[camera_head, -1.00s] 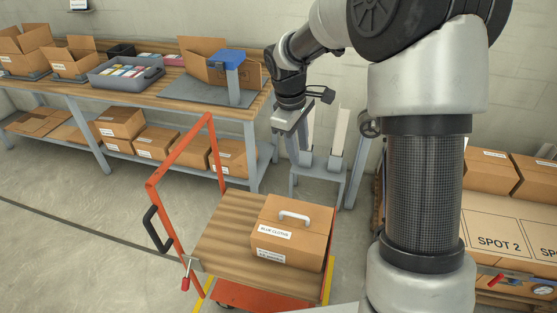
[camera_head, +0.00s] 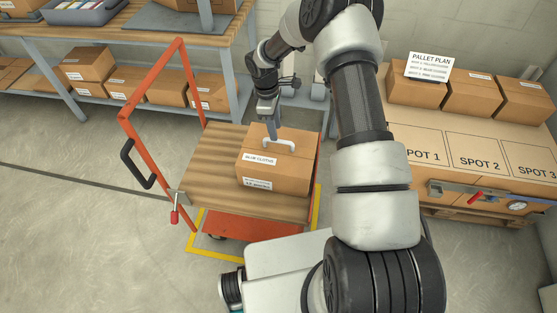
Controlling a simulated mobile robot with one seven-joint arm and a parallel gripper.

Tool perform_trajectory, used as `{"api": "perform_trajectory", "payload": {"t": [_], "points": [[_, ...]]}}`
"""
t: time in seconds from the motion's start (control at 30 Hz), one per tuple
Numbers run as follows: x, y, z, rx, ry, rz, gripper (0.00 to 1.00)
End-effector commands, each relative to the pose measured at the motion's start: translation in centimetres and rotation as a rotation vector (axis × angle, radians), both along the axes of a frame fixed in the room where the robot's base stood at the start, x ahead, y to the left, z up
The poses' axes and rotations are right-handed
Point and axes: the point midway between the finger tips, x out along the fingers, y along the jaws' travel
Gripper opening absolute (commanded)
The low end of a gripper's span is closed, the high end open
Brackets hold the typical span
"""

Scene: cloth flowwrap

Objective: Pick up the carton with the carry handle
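The cardboard carton (camera_head: 272,178) stands upright on the wooden deck of an orange cart (camera_head: 215,180). It carries a "BLUE CLOTHS" label and a white carry handle (camera_head: 280,144) on its top. My gripper (camera_head: 272,132) points down over the far side of the carton, with its lower end at or just behind the handle. I see it nearly edge-on and cannot make out two separate fingers. Whether it touches the handle cannot be told. The carton shows no tilt or lift.
The cart's orange push frame (camera_head: 152,80) rises at the left. A pallet (camera_head: 482,219) with marked spots, several cartons (camera_head: 417,83) and a "PALLET PLAN" sign (camera_head: 430,67) is at the right. A workbench (camera_head: 130,38) stands behind. Floor at the left is clear.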

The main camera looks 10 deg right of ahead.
Motion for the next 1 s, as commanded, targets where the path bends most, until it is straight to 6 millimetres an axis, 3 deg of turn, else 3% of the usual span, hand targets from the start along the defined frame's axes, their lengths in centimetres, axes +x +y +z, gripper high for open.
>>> {"api": "perform_trajectory", "payload": {"t": [0.1, 0.37, 0.63, 0.9, 1.0], "points": [[0.0, -0.2, -1.5, 0.0, 0.0, 0.0, 0.34], [-0.2, -0.5, -3.0, -0.001, 0.001, 0.0, 0.34], [-0.5, -1.2, -6.8, 0.0, 0.001, -0.001, 0.34], [-0.4, -1.2, -7.2, 0.001, -0.001, 0.0, 0.34], [-0.4, -1.2, -7.2, 0.0, -0.001, 0.0, 0.18]]}}
